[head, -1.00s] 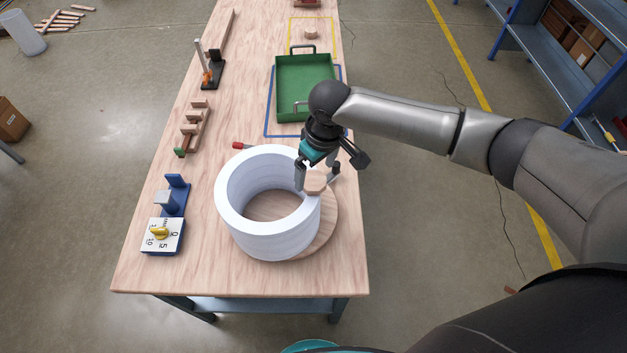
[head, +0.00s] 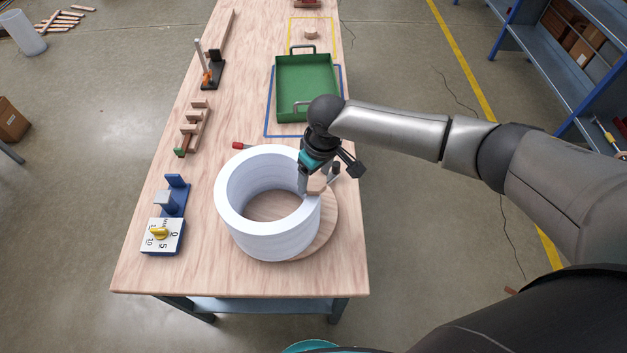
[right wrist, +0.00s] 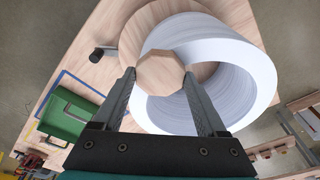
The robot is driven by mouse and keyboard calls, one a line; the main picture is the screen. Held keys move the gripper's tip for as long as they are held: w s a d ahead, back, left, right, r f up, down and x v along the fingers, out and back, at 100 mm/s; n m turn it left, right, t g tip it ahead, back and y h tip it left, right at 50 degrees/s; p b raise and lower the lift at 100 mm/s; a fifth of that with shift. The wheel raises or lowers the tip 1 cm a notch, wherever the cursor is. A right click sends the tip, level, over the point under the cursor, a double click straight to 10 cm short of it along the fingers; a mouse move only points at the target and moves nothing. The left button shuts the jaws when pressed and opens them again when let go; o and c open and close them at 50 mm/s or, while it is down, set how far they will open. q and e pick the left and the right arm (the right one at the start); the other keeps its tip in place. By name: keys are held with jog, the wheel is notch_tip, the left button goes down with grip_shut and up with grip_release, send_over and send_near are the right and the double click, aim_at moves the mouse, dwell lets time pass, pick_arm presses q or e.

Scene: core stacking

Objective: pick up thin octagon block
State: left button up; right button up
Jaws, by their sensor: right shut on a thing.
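The thin octagon block (head: 317,186) is a small, flat, light-wood piece at the right side of a white ring. It also shows in the right wrist view (right wrist: 160,69). My right gripper (head: 319,182) points down at it. In the right wrist view its two fingertips (right wrist: 160,77) touch opposite sides of the block, so it is shut on it. I cannot tell whether the block still rests on what is below it. My left gripper is not in view.
The white ring (head: 268,235) stands on a round wooden board (head: 329,225), close beside the gripper. A green tray (head: 306,85) lies behind it.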

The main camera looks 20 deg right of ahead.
jog(key=c, duration=0.4)
jog(key=shift+c, duration=0.2)
